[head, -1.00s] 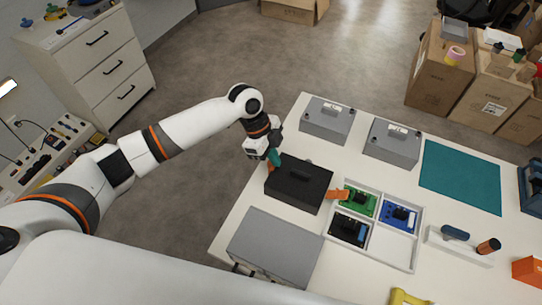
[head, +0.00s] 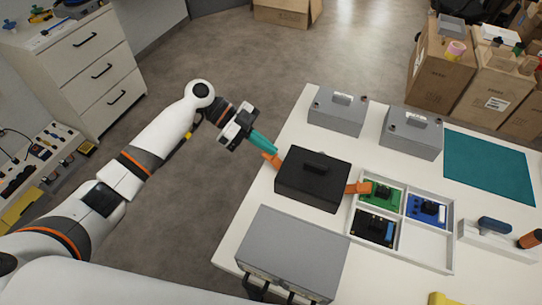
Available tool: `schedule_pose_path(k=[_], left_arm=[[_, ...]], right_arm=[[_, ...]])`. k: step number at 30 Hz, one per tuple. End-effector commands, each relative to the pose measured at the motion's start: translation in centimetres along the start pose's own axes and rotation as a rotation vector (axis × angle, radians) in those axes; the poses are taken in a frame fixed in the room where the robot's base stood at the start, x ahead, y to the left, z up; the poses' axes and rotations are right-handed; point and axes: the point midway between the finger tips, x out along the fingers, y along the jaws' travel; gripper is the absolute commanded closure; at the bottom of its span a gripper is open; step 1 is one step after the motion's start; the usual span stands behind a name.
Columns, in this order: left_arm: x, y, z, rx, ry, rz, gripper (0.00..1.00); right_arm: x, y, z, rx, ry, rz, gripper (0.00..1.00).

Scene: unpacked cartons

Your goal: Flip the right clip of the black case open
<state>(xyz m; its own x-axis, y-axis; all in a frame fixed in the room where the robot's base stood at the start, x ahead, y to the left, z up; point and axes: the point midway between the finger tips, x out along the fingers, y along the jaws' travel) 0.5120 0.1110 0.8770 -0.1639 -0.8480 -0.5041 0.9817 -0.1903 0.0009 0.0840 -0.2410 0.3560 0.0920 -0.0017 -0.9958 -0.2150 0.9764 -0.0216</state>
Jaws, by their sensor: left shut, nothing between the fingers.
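The black case (head: 312,181) with a handle on its lid stands on the white table. Its right orange clip (head: 358,188) sticks outward from the right side, towards the tray. Its left orange clip (head: 271,160) sticks out and up from the left side. My left gripper (head: 264,142), with teal fingers, is shut and empty. Its tips are just above the left clip; I cannot tell whether they touch it. My right gripper is not in view.
A white divided tray (head: 452,247) with circuit boards stands close right of the case. A large grey case (head: 293,250) is in front. Two grey boxes (head: 338,108) (head: 413,130) stand behind. A teal mat (head: 488,165) lies at the right.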

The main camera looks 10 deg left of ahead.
Motion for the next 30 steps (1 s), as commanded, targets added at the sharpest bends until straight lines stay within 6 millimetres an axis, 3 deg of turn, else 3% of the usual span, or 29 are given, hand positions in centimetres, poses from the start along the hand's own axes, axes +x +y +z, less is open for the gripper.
schedule_pose_path(k=[11,21,30], left_arm=[[-0.3,0.0,0.0,0.000,0.010,-0.001,1.00],[-1.5,0.0,-0.4,0.000,0.011,-0.001,1.00],[-1.7,0.0,-0.4,0.000,0.012,-0.001,1.00]], right_arm=[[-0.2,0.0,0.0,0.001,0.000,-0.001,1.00],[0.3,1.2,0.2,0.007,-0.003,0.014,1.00],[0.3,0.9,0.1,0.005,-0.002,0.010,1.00]])
